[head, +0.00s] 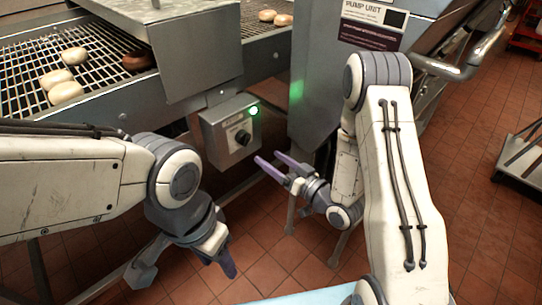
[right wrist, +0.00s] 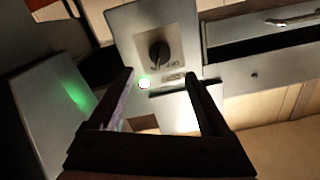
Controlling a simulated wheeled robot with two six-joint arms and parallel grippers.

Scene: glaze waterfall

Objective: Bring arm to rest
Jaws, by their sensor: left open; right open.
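My right gripper (head: 269,161) is open and empty, just to the right of and below a grey control box (head: 215,128) in the head view. The box carries a black knob (head: 242,138) and a lit green lamp (head: 253,111). In the right wrist view the knob (right wrist: 159,54) and glowing lamp (right wrist: 144,83) lie ahead, with the lamp showing between the two fingers (right wrist: 160,85); nothing is held. My left gripper (head: 184,270) is open and hangs low at the lower left, pointing down over the floor, empty as far as I can see.
A wire-mesh conveyor (head: 22,75) bears pale doughnuts (head: 66,92) and a brown one (head: 137,61). A metal hood (head: 185,50) and the pump unit (head: 325,60) stand behind the arms. A metal platform (head: 520,160) is at the right. Tiled floor (head: 485,235) is open there.

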